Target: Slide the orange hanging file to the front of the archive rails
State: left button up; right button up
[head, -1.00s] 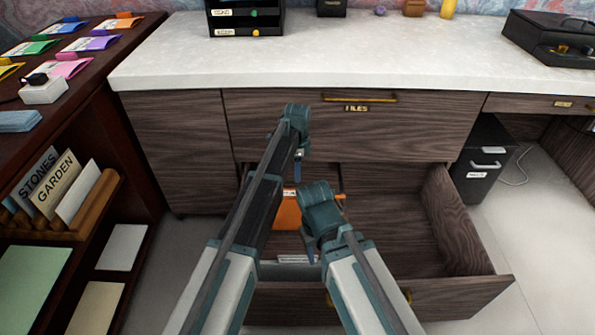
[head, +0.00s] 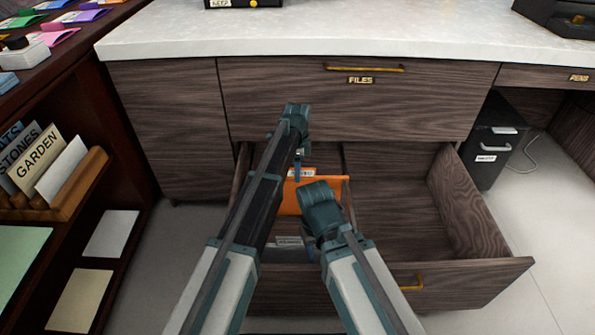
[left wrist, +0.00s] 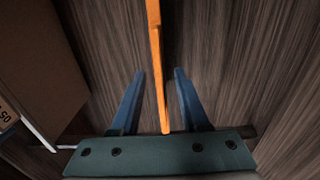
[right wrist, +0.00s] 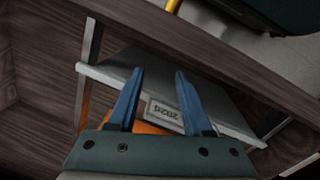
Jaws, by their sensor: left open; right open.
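The orange hanging file (head: 289,202) hangs in the open lower drawer, left of the drawer's middle divider. My left gripper (head: 298,174) reaches down at this file. In the left wrist view the file's orange edge (left wrist: 155,60) runs between the two open, apart fingers (left wrist: 158,90). My right gripper (head: 312,250) is open nearer the drawer front. The right wrist view shows its fingers (right wrist: 155,90) over a grey-white file (right wrist: 225,115) with a label, and part of the orange file (right wrist: 150,128) behind. The rails are mostly hidden by my arms.
The drawer front (head: 470,285) has a brass handle, and the drawer's right half (head: 395,205) is empty. A closed drawer marked FILES (head: 420,100) sits above it under the pale countertop (head: 300,40). A dark shelf with cards (head: 75,185) stands left. A black cabinet (head: 490,140) stands right.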

pick_arm(q)
grip_shut()
dwell(1.1)
jog(key=shift+s, duration=0.1)
jog(key=s, duration=2)
jog(key=shift+s, duration=0.2)
dwell(2.4)
jog(key=shift+o, duration=0.6)
grip_release()
jog(key=shift+d+r, duration=0.1)
jog(key=shift+r, duration=0.05)
